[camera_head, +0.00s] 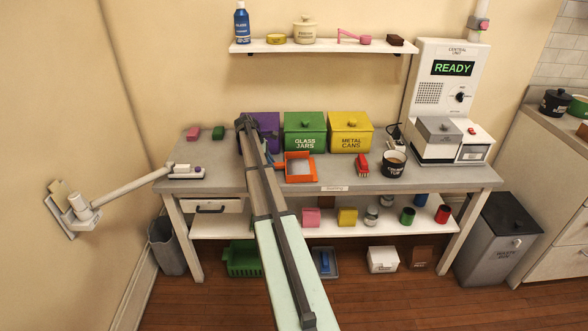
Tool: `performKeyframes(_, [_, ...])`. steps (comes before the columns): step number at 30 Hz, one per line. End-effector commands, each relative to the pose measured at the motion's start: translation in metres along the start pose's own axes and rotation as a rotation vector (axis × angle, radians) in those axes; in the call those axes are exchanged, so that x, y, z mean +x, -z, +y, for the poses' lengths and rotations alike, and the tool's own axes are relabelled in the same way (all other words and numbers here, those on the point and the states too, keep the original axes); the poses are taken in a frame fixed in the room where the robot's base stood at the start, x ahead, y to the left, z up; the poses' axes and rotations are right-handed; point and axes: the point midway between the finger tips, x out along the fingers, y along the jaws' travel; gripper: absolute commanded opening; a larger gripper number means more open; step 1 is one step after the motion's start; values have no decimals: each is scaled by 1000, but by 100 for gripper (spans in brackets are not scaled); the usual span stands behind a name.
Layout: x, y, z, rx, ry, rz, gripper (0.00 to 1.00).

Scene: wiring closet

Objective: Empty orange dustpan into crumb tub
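The orange dustpan (313,167) is on the grey workbench, in front of the green box. Its inside looks pale, and I cannot make out any crumbs in it. The crumb tub (394,171) is a dark round tub with white lettering, upright on the bench to the right of the dustpan. Something brownish shows inside its rim. My arm reaches up from the bottom of the picture, and its dark end part comes down by the dustpan's left side. My gripper (275,163) seems to be there, near the handle; its fingers are too small and hidden to read.
A red brush-like object (362,165) lies between dustpan and tub. Purple (268,122), green (304,134) and yellow (351,134) lidded boxes line the back of the bench. A white machine (440,105) reading READY stands right. A white wall-mounted arm (135,187) reaches the bench's left end.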

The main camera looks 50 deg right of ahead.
Motion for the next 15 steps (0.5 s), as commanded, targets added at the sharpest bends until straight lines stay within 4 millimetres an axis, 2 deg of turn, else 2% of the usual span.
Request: performKeyframes(15, [-4, -2, 0, 0, 0, 0, 0])
